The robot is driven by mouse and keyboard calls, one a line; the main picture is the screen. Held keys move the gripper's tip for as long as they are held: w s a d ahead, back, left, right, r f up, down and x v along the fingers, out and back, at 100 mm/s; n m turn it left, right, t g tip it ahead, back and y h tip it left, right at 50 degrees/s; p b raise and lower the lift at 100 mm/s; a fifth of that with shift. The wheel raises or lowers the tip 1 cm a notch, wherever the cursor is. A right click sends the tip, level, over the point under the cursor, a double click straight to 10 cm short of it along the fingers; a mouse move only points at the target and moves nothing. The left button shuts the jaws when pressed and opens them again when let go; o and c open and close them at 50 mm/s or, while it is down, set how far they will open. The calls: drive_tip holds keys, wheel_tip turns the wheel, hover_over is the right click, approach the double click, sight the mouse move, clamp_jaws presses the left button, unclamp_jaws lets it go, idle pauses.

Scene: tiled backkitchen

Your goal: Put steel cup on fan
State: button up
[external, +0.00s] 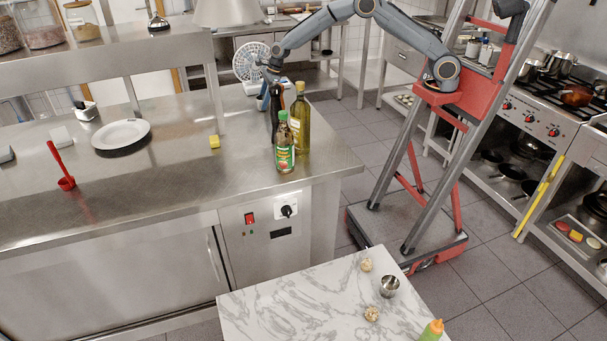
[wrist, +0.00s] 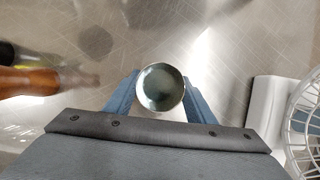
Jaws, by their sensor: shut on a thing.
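The steel cup (wrist: 161,88) is round and shiny, seen from above in the wrist view. My gripper (external: 264,97) is shut on it, with a blue finger on each side. In the external view the gripper is low over the far end of the steel counter, partly behind bottles, and the held cup cannot be made out. The fan (external: 251,62) is white with a round wire cage and stands just behind my gripper. Its cage (wrist: 308,122) and white base (wrist: 267,106) show at the right of the wrist view, apart from the cup.
A green-labelled bottle (external: 284,148), an oil bottle (external: 300,118) and a dark bottle-like thing (external: 274,112) stand close to my gripper. Another metal cup (external: 389,287) stands on the marble table (external: 290,305).

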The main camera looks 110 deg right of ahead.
drive_tip(key=shift+f, duration=0.15)
drive_tip(key=o, duration=1)
drive_tip(key=shift+o, duration=0.2)
drive_tip(key=b+v, duration=0.4)
drive_tip(key=v, duration=0.8)
drive_tip(key=s+a+f+n+g, duration=0.1)
drive_tip(key=s+a+n, duration=0.2)
drive_tip(key=a+n, duration=0.3)
drive_tip(key=s+a+f+n, duration=0.1)
drive_tip(key=s+a+n, duration=0.35)
drive_tip(key=a, duration=0.35)
drive_tip(key=s+a+f+n+g, duration=0.1)
drive_tip(key=s+a+f+n, duration=0.1)
drive_tip(key=a+n, duration=0.5)
drive_tip(key=s+a+f+n, duration=0.2)
drive_tip(key=s+a+n, duration=0.6)
drive_tip(key=s, duration=0.3)
drive_tip(key=s+a+f+n+g, duration=0.1)
drive_tip(key=s+a+f+n, duration=0.2)
drive_tip(key=s+a+n, duration=0.5)
drive_tip(key=s+n, duration=0.2)
drive_tip(key=s, duration=0.2)
drive_tip(key=shift+f, duration=0.2)
